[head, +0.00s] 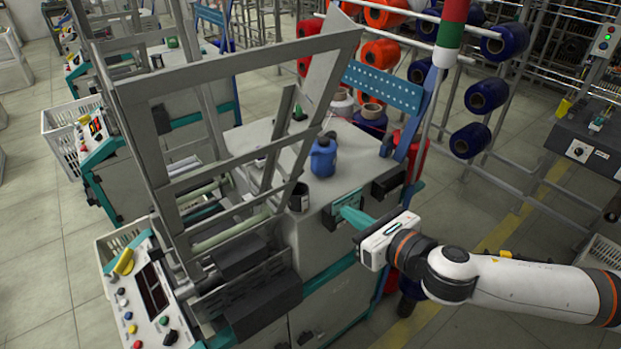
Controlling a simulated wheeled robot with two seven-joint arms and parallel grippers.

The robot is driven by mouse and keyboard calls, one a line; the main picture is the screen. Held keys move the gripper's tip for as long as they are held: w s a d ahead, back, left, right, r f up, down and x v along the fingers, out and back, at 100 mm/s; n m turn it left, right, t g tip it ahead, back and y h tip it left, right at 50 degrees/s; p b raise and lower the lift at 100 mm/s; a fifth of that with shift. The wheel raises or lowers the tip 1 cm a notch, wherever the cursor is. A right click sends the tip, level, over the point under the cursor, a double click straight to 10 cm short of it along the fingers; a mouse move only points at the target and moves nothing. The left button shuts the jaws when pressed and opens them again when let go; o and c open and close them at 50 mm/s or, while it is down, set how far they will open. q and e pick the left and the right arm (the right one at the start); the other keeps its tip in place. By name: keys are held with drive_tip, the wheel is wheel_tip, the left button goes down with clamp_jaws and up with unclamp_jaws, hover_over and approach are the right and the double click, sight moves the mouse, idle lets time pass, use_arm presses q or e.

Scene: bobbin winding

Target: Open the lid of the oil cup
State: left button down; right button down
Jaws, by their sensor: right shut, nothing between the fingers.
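A small dark cup (299,198) with a pale mark on its side stands at the front edge of the near machine's grey top. It may be the oil cup; its lid is too small to make out. A blue bottle (323,158) with a dark cap stands upright behind it, to the right. My right gripper (345,212) comes in from the right, beside the machine's right side. Its fingers are shut and empty, pointing left, apart from both the cup and the bottle. My left gripper is out of view.
The near machine's grey metal frame (190,225) rises left of the cup. A perforated blue bracket (383,88) stands behind the bottle. A control panel (150,300) with coloured buttons is at lower left. Blue and orange spools (487,95) hang on racks behind. Floor shows at far left.

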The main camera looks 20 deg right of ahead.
drive_tip(key=r+p+x, duration=0.1)
drive_tip(key=p+x, duration=0.1)
drive_tip(key=x, duration=0.4)
drive_tip(key=r+p+x, duration=0.1)
drive_tip(key=p+x, duration=0.1)
drive_tip(key=x, duration=0.4)
drive_tip(key=shift+w+a+r+p, duration=0.15)
drive_tip(key=shift+w+r+p, duration=0.2)
drive_tip(key=shift+w, duration=0.25)
drive_tip(key=p, duration=0.1)
drive_tip(key=w+r+p, duration=0.1)
drive_tip(key=p, duration=0.1)
drive_tip(key=shift+w+a+r+p, duration=0.3)
